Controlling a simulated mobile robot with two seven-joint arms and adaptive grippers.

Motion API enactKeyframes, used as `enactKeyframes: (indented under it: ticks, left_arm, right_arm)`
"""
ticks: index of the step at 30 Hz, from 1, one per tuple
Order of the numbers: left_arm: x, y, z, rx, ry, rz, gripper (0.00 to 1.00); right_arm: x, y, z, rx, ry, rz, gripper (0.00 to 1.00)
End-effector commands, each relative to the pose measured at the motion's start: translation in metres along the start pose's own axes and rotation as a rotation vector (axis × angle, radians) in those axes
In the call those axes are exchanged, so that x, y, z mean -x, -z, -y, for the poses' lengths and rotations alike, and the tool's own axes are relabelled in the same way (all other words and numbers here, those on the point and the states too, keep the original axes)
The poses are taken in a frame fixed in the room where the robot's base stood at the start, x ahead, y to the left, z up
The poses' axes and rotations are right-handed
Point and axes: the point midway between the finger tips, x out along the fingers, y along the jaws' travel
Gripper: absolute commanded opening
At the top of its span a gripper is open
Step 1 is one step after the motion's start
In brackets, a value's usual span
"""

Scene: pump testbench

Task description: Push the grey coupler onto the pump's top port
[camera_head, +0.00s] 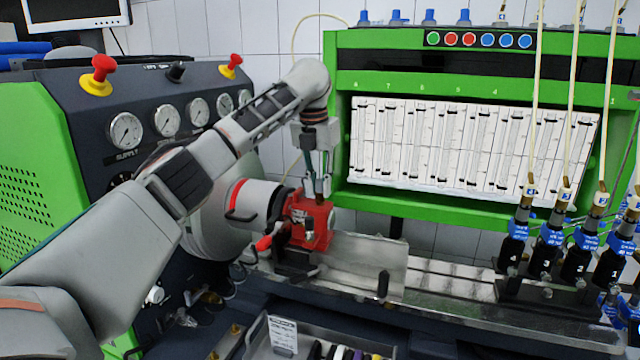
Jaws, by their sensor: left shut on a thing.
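The red pump (318,216) sits on the bench rail, just right of the large grey drive housing, with a metal fitting on its front. My left arm comes in from the left and bends down above it. My left gripper (319,188) points straight down, with its fingertips right over the pump's top. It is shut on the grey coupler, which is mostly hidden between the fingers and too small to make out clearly. The top port is also hidden behind the fingertips, so I cannot tell whether the coupler touches it. My right gripper is not in view.
A green frame (480,213) with a panel of glass tubes stands behind, right of my gripper. A clear plate (365,265) stands right of the pump. Several black injectors with hoses (547,250) are at the right. The gauge console (150,85) is at the left.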

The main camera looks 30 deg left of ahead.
Motion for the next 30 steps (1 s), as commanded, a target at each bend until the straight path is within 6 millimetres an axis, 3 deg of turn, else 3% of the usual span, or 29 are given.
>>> enactKeyframes:
  ticks: [13,14,15,16,23,25,30]
  left_arm:
    - [-0.0019,0.0003,0.0,0.0,0.0,0.0,0.0]
    - [-0.0019,0.0003,0.0,0.0,0.0,0.0,0.21]
    - [-0.0019,0.0003,0.0,0.0,0.001,0.0,0.31]
    - [-0.0019,0.0003,0.0,0.0,0.0,0.0,0.35]
    - [-0.002,0.0003,0.0,0.0,0.0,0.0,0.35]
    - [-0.0023,0.0004,-0.0001,0.0,0.0,0.0,0.48]
    - [-0.0023,0.0004,0.0,0.0,0.0,0.0,0.49]
  right_arm:
    - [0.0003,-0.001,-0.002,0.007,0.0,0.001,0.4]
    - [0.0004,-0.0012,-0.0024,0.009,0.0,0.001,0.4]
    - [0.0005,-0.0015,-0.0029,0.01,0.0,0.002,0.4]
    - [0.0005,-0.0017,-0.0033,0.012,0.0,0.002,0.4]
    - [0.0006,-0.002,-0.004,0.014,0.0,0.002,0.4]
    - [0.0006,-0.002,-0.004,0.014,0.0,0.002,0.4]
    - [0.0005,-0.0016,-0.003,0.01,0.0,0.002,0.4]
